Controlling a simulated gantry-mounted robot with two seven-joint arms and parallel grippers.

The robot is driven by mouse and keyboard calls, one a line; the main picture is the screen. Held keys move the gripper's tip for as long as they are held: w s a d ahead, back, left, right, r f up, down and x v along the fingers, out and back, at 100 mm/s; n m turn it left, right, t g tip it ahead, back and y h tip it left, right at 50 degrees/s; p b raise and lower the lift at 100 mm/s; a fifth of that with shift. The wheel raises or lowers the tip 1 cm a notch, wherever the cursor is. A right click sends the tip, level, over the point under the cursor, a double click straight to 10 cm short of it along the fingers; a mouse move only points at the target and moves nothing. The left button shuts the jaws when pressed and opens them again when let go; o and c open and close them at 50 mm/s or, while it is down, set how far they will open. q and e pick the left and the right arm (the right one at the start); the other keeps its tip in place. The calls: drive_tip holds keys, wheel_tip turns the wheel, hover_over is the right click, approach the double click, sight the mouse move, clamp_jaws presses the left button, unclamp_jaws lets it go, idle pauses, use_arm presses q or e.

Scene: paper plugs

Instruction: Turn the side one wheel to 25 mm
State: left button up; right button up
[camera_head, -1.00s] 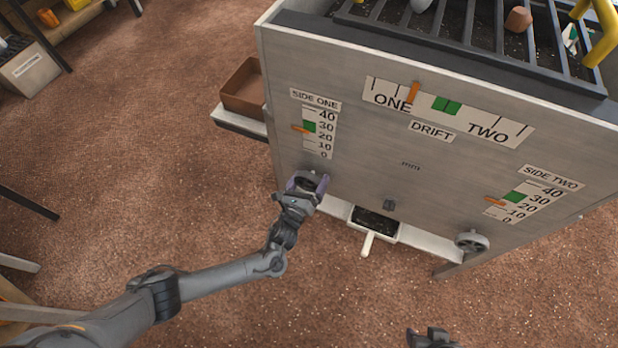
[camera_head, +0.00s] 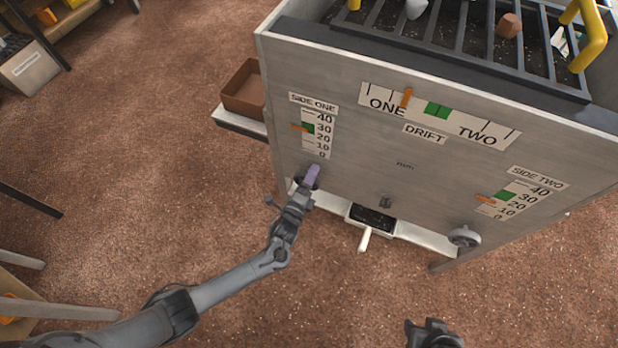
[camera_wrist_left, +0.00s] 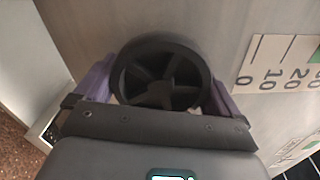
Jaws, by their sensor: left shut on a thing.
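The side one wheel (camera_wrist_left: 160,78) is dark and spoked in the left wrist view, low on the grey panel's left part. My left gripper (camera_head: 312,176) is shut on it, with purple fingers on opposite sides of its rim. In the head view the gripper mostly hides the wheel. The side one scale (camera_head: 322,133) is above it, marked 0 to 40. Its orange pointer (camera_head: 299,127) stands beside the green band (camera_head: 308,128), between the 20 and 30 marks, closer to 30. My right gripper (camera_head: 432,335) is partly visible at the bottom edge, away from the panel; its jaws are unclear.
The side two wheel (camera_head: 464,237) and side two scale (camera_head: 515,198) are at the panel's right. The drift scale (camera_head: 437,117) is at the top, its pointer left of green. A tray with a white handle (camera_head: 365,240) sits below the panel. A brown box (camera_head: 243,90) stands at left.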

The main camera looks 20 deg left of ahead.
use_arm(q)
drive_tip(key=n, duration=0.5)
drive_tip(key=shift+r+p, duration=0.1)
drive_tip(key=shift+p, duration=0.3)
drive_tip(key=shift+n, duration=1.6)
drive_tip(key=o, duration=0.6)
drive_tip(key=shift+s+r+p, duration=0.1)
drive_tip(key=shift+s+p, duration=0.4)
drive_tip(key=shift+s, duration=0.1)
drive_tip(key=shift+s+a+p, duration=0.15)
drive_tip(key=shift+s+p, duration=0.6)
drive_tip(key=shift+s, duration=1.65)
drive_tip(key=shift+s+a+p, duration=0.1)
drive_tip(key=shift+s+p, duration=0.6)
drive_tip(key=shift+s, duration=1.7)
